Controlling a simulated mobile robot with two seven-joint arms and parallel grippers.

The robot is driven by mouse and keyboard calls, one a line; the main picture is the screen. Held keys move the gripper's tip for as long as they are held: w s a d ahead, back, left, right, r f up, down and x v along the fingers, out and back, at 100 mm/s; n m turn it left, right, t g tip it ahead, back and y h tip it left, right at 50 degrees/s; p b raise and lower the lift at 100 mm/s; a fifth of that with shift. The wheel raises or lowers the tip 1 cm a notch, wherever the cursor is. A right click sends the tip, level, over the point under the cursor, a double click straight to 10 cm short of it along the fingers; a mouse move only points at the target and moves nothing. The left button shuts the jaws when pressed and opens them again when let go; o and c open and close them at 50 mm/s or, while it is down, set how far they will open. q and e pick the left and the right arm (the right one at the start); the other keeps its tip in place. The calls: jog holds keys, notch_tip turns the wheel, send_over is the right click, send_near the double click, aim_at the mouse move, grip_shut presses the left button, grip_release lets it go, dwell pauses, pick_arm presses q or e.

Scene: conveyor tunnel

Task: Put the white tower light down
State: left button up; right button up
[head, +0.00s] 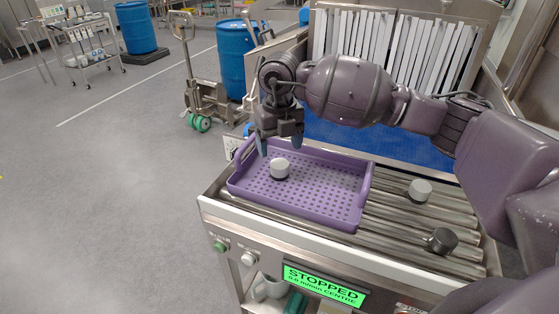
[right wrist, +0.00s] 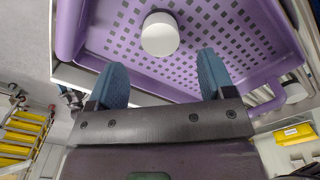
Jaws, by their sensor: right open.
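The white tower light (head: 280,168), a short cylinder with a white top and a darker base, stands upright in the purple perforated tray (head: 335,212), toward its left end. It also shows in the right wrist view (right wrist: 160,34), where its round white top faces the camera. My right gripper (head: 280,146) is above the tray, with its blue fingers pointing down. In the right wrist view the fingers (right wrist: 162,76) are apart, nothing is between them, and the light is clear of both. My left gripper is not in view.
The tray rests on the conveyor's metal rollers (head: 395,225). A light-topped cylinder (head: 420,190) and a dark one (head: 442,240) stand on the rollers to its right. White strip curtains (head: 400,40) hang behind. The panel display (head: 323,284) reads STOPPED.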

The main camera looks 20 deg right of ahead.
aim_at(280, 164)
jog(key=shift+r, duration=2.55)
jog(key=shift+s, duration=0.1)
